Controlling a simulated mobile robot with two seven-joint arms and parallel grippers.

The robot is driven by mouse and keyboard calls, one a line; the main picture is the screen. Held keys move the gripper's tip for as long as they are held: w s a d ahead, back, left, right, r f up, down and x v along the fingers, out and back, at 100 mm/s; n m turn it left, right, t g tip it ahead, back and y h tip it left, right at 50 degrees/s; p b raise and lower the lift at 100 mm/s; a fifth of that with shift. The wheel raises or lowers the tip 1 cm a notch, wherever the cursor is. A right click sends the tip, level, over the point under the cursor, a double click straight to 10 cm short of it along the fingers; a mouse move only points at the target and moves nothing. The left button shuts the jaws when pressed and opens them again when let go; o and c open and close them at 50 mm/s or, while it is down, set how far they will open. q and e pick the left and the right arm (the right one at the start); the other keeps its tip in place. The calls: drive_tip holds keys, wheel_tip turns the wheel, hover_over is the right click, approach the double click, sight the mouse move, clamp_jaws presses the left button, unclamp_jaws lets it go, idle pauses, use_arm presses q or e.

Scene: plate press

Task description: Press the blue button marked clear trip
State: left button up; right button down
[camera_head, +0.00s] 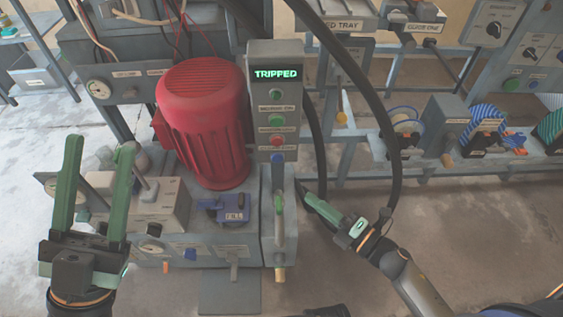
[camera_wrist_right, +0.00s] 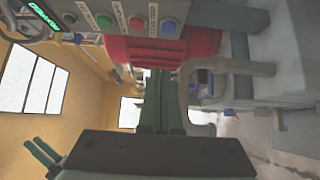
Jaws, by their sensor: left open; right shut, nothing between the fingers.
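The grey control panel (camera_head: 262,148) stands upright with a lit display (camera_head: 276,74) reading TRIPPED. Below it run two green buttons, a red button (camera_head: 277,141) and, lowest, the blue button (camera_head: 277,158). Its label is too small to read. In the right wrist view the blue button (camera_wrist_right: 169,26) is at the end of the row, beyond my fingertips. My right gripper (camera_head: 304,188) is shut and empty, just right of and below the panel's buttons, apart from them; its fingers (camera_wrist_right: 158,75) point towards the machine. My left gripper (camera_head: 98,150) is open and empty at the left.
A red motor (camera_head: 204,120) stands left of the panel. Black hoses (camera_head: 393,130) arch over my right arm. A blue clamp (camera_head: 232,208) sits on the machine bed.

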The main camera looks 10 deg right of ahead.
drive_tip(key=shift+w+a, duration=0.1)
drive_tip(key=b, duration=0.2)
approach(267, 152)
drive_tip(key=w+a, duration=0.2)
drive_tip(key=a, duration=0.1)
drive_tip(key=shift+w+d, duration=0.35)
drive_tip(key=shift+w, duration=0.3)
drive_tip(key=shift+b, duration=0.3)
